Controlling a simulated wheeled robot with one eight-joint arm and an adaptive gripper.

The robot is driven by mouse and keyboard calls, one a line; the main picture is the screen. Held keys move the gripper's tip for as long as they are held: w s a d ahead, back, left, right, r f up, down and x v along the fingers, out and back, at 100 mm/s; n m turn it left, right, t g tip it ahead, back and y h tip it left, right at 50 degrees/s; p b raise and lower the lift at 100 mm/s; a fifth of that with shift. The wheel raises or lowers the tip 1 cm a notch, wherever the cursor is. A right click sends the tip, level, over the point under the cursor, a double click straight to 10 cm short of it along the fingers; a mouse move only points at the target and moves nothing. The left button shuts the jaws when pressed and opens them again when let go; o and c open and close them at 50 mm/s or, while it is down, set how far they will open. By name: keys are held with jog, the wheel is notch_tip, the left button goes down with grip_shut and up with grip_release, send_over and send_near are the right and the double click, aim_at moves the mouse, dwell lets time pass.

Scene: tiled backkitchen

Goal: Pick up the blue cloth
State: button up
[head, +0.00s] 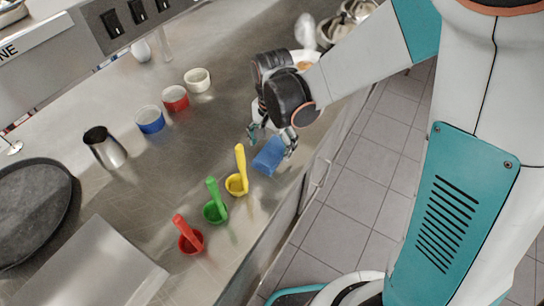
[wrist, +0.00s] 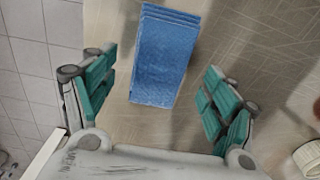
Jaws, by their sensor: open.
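The blue cloth (head: 269,156) is a folded rectangular block on the metal counter, near its front edge. In the wrist view the cloth (wrist: 163,58) is at the top middle, beyond and between the spread fingers. My gripper (head: 271,138) is open, just beside the cloth in the head view. In the wrist view my gripper's fingers (wrist: 158,97) stand apart, one on each side, with nothing visible between their pads except the near end of the cloth. I cannot tell the exact height of the fingers above the counter.
Yellow (head: 237,184), green (head: 215,211) and red (head: 190,242) scoops stand left of the cloth. Blue (head: 150,120), red (head: 175,98) and white (head: 197,80) ramekins and a metal cup (head: 104,148) stand farther back. The counter edge drops to a tiled floor (head: 345,215).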

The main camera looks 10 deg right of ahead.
aim_at(272, 151)
notch_tip(272, 151, down, 2)
jog(key=shift+f+b, duration=0.25)
jog(key=shift+b, duration=0.3)
jog(key=shift+r, duration=0.1)
jog(key=c, duration=1.2)
jog(key=shift+c, duration=0.2)
notch_tip(272, 151, up, 20)
jog(key=p, duration=1.4)
jog(key=shift+o, duration=1)
